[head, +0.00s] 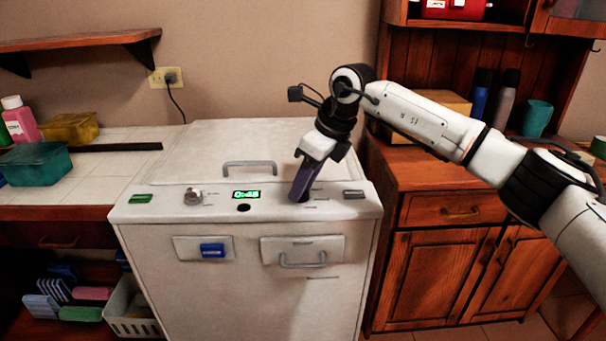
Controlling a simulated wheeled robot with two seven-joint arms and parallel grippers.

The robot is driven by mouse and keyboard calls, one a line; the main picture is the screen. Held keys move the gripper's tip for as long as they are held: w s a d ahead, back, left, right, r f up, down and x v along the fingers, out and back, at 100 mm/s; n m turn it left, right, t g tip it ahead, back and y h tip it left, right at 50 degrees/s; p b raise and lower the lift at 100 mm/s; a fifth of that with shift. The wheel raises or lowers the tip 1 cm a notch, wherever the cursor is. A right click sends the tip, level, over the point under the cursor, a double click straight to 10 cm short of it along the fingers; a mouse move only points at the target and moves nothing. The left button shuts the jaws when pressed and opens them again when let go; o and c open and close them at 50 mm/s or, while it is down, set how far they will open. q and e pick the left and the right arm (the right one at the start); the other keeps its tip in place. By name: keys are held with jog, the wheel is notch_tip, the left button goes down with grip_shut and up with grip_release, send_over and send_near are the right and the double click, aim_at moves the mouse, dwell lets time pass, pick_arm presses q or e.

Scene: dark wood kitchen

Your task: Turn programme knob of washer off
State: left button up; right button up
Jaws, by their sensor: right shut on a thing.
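The white washer (245,280) stands in the middle of the head view. Its top panel has a silver knob (193,196) at the left, a lit green display (246,194) that seems to read 0:45, and a dark round button (243,208). My right gripper (301,193) points down at the right part of the panel. Its dark purple fingers are shut on the programme knob there, which they hide almost wholly, so its setting cannot be read. My left gripper is not in view.
The washer's lid (225,140) is closed. A green switch (141,199) and a grey one (353,194) sit at the panel's ends. A tiled counter (110,165) is at the left, and a wooden cabinet (450,255) stands at the right under my right arm.

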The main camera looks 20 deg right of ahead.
jog(key=n+p, duration=0.2)
jog(key=shift+w+d+r+n+g+y, duration=0.1)
jog(key=shift+w+r+n+g+y, duration=0.05)
jog(key=shift+r+n+g+y, duration=0.2)
jog(key=shift+f+n+g+y+p, duration=0.2)
jog(key=shift+n+g+p, duration=0.4)
jog(key=shift+n, duration=0.65)
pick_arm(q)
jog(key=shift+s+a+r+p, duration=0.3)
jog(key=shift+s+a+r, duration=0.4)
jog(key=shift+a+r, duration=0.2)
pick_arm(e)
jog(key=shift+w+n, duration=0.1)
jog(key=shift+n, duration=0.4)
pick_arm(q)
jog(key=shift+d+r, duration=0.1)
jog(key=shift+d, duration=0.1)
pick_arm(e)
jog(key=o, duration=1)
jog(key=shift+f, duration=0.1)
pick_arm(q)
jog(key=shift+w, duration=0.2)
pick_arm(e)
jog(key=v, duration=1)
jog(key=shift+w+d, duration=0.1)
jog(key=shift+d, duration=0.1)
